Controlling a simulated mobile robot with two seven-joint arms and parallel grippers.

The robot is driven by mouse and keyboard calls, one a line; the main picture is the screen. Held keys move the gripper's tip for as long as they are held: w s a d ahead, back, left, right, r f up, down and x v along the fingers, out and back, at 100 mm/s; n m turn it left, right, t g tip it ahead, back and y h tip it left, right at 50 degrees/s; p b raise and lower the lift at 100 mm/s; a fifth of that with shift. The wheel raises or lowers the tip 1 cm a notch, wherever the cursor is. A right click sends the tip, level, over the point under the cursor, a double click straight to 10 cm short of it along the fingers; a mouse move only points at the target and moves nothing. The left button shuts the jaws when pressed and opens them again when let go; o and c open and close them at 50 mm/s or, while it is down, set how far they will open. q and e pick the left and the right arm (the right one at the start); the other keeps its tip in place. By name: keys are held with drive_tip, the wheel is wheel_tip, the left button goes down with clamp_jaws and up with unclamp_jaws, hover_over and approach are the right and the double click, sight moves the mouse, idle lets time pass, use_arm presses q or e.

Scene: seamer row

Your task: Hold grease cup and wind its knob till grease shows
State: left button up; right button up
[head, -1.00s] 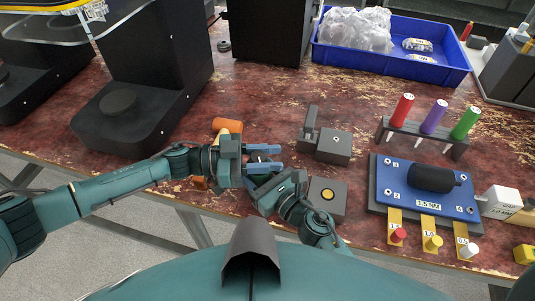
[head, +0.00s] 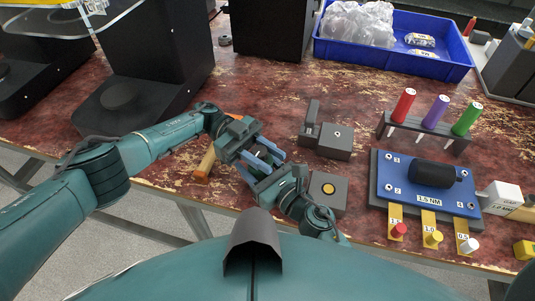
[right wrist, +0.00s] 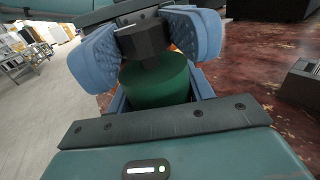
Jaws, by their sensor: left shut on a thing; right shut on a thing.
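The grease cup (right wrist: 158,82) shows in the right wrist view as a dark green cylinder with a dark faceted knob (right wrist: 143,40) on its top. My right gripper (right wrist: 160,95) is shut around the green body. The blue padded fingers of my left gripper (right wrist: 147,45) close on the knob from both sides. In the head view my left gripper (head: 262,158) and right gripper (head: 264,168) meet face to face above the table's front edge. There the cup is mostly hidden between the fingers. I see no grease.
An orange-handled thing (head: 206,162) lies left of the grippers, partly hidden. Right of them are a grey block with a yellow button (head: 328,190) and another grey block (head: 334,141). A blue plate fixture (head: 395,190) stands farther right. Red table (head: 270,90) is clear behind.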

use_arm(q)
drive_tip(key=shift+s, duration=0.1)
idle(0.4)
drive_tip(key=o, duration=1)
wheel_tip(320, 180, up, 10)
idle(0.3)
